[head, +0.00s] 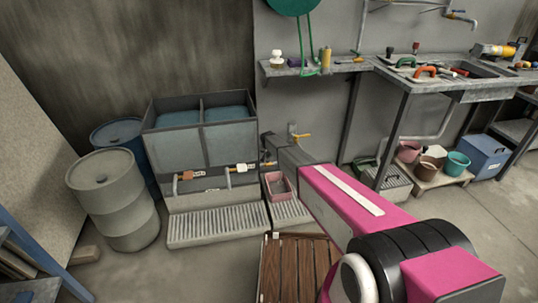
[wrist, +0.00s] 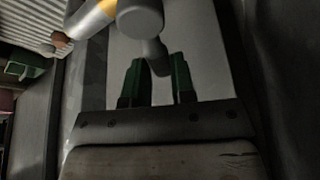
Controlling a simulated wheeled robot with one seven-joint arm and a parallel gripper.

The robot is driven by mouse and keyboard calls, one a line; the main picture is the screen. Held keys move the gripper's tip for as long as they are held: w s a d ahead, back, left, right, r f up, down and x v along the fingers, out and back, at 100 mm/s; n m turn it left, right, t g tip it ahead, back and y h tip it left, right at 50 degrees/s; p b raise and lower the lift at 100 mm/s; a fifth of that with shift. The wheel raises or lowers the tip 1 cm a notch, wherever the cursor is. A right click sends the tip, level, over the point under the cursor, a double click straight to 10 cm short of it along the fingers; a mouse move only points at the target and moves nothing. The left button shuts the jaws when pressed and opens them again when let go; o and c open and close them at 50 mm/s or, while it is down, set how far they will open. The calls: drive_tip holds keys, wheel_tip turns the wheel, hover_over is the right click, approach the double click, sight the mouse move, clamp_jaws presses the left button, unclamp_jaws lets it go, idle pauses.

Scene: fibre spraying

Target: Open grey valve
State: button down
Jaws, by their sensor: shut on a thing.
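In the wrist view, my gripper (wrist: 157,72) has its two dark green fingers on either side of the rounded lower end of a grey valve part (wrist: 155,50). It is shut on this part. A grey pipe with a yellow band (wrist: 100,14) runs beside it. In the head view, my magenta and grey arm reaches to the lower right of the blue-grey twin tank (head: 175,142). My fingers and the held valve part cannot be made out there. An orange-red valve (head: 190,174) and a pale valve with a yellow part (head: 243,168) sit on the tank's front.
A pink basket (head: 277,186) stands close to the arm's end. A yellow-handled tap (head: 301,137) is on the wall behind. Grey and blue drums (head: 112,200) stand left. A slatted wooden platform (head: 290,265) lies in front; a sink bench (head: 440,84) is at right.

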drive_tip(key=c, duration=1)
unclamp_jaws()
drive_tip(key=shift+o, duration=0.2)
